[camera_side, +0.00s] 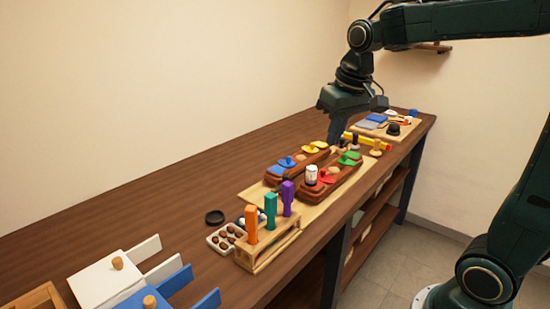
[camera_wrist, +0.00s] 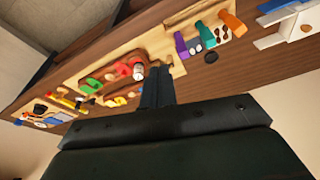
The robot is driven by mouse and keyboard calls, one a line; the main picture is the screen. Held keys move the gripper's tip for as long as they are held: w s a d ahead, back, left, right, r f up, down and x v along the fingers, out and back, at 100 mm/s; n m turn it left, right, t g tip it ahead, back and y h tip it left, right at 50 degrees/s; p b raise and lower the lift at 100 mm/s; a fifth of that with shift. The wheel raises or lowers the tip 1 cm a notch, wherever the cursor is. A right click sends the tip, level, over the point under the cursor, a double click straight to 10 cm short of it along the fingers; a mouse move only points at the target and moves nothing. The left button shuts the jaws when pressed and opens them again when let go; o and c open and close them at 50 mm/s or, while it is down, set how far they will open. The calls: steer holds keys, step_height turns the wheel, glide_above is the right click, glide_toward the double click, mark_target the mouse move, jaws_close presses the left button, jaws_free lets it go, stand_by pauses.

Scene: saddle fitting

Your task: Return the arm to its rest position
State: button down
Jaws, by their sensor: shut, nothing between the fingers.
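My gripper (camera_side: 336,138) hangs above the bench in the side view, behind the two brown wooden blocks and near the far end of the work area. In the wrist view its fingers (camera_wrist: 158,76) are together, with nothing visible between them. The fingers cover part of the bench and a block there. The near block (camera_side: 340,180) carries red and green pieces and a white cylinder (camera_side: 311,174). The far block (camera_side: 290,170) carries blue and yellow pieces. My gripper appears apart from them.
A wooden rack (camera_side: 262,252) holds orange, teal and purple upright pieces. White (camera_side: 105,280) and blue boxes stand at front left. A yellow bar (camera_side: 360,140) lies near the gripper. The bench's back left is clear.

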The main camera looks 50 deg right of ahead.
steer(key=s+a+f+n+t, duration=0.1)
steer(key=s+a, duration=0.2)
steer(key=s, duration=0.4)
steer(key=s+a+f+n+t, duration=0.1)
steer(key=s+a+f+n, duration=0.1)
steer(key=s, duration=0.6)
steer(key=shift+s+a+t+y, duration=0.3)
steer(key=shift+a+t, duration=0.1)
steer(key=shift+a, duration=0.45)
steer(key=shift+f, duration=0.1)
